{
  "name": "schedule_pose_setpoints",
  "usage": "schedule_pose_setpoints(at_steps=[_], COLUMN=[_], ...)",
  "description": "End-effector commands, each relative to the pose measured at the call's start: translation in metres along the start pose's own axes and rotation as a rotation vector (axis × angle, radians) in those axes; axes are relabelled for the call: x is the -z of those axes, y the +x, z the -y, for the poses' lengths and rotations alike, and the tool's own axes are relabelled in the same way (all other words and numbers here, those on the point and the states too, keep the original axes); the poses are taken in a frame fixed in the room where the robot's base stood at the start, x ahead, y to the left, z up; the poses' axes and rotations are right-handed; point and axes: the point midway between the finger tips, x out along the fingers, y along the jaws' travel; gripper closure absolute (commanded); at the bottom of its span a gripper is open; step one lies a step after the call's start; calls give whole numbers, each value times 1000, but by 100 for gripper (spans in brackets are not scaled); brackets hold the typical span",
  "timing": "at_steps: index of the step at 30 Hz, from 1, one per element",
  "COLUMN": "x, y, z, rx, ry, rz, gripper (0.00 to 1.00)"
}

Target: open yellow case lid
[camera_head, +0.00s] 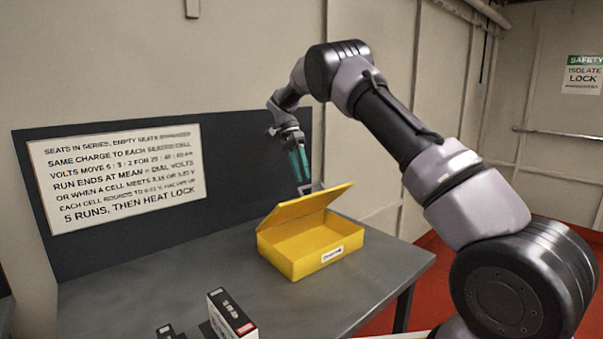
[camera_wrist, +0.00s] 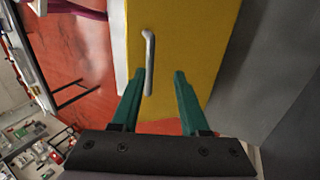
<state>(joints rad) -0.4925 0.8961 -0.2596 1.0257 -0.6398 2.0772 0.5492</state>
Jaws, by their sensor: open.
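The yellow case (camera_head: 305,250) sits on the grey table, with a white label on its front. Its lid (camera_head: 302,206) is raised at a slant, hinged toward the back left, with a gap showing the inside. My gripper (camera_head: 302,182) is just behind the lid's raised edge. In the wrist view the lid's yellow face (camera_wrist: 190,50) fills the middle, with a grey bar handle (camera_wrist: 149,60) on it. My gripper's green fingers (camera_wrist: 160,80) are apart, the left fingertip close beside the handle's lower end. I cannot tell whether it touches.
The grey table (camera_head: 150,290) has small dark boxes (camera_head: 230,315) at its front. A dark backboard with a white text sign (camera_head: 118,178) stands behind. The table's right edge drops to a red floor (camera_head: 430,275). The tabletop left of the case is clear.

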Motion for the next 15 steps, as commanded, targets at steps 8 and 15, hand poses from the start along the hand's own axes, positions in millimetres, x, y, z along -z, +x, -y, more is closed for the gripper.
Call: schedule_pose_setpoints(at_steps=[8,15], x=[0,1], y=[-22,-57], z=[1,1], rx=[2,0], ry=[0,1], rz=[-2,-2], gripper=[55,55])
